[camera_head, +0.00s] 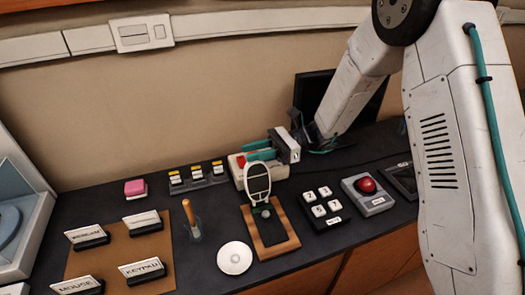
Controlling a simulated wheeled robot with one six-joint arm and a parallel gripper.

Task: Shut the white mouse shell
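What appears to be the white mouse shell (257,182) is an oval white-rimmed piece with dark panels. It stands raised, nearly upright, at the back of a wooden board with a dark top (279,228). A small grey ball (266,212) shows on the board in front of it. My gripper (265,155) is behind and above the raised shell, near a pale box with red and teal parts. I see no contact between the gripper and the shell. The fingers are small and blend with the teal parts, so their opening is unclear.
A keypad (325,207) and a red button box (368,193) are right. Label cards stand on a brown mat (117,252). The pale box (240,176) sits behind the shell.

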